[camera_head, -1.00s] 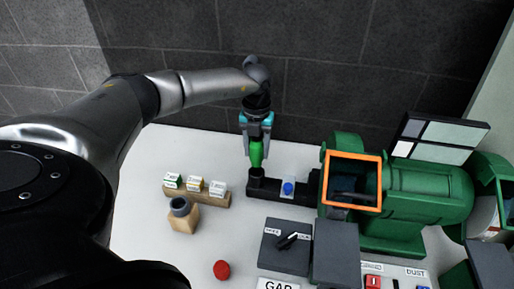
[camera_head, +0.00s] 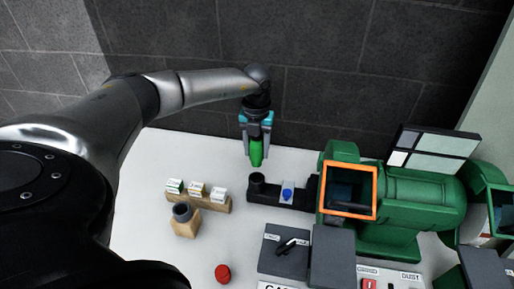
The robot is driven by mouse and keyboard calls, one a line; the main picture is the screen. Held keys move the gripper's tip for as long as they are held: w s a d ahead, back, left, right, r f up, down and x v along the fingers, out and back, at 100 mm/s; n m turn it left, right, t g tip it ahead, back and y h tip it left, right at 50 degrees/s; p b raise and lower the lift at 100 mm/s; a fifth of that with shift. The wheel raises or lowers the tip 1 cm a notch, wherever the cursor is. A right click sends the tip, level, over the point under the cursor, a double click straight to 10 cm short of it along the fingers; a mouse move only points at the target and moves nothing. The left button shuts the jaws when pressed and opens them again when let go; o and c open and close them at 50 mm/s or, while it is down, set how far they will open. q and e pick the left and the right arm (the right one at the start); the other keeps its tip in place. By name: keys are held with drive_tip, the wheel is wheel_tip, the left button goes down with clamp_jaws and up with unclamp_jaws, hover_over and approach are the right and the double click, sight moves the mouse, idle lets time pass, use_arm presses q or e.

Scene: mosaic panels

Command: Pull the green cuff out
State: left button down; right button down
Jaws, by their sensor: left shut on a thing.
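The green cuff (camera_head: 257,153) is held between the fingers of my left gripper (camera_head: 256,143), which is shut on it and points down. The cuff hangs just above and behind the left end of the black arm-shaped fixture (camera_head: 270,190). That end is a short black round socket (camera_head: 257,180), with a visible gap between it and the cuff. The fixture runs right to the green machine (camera_head: 412,205) with the orange-framed window (camera_head: 374,192). My right gripper does not show.
A wooden rack (camera_head: 208,202) with small labelled blocks stands left of the fixture, with a wooden block with a dark ring (camera_head: 185,219) in front. A red knob (camera_head: 222,272) and a dark switch box (camera_head: 284,249) are nearer. The white table is clear at left.

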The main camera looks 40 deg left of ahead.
sight(257, 138)
use_arm(q)
drive_tip(key=shift+r+p, duration=1.3)
drive_tip(key=shift+r, duration=0.2)
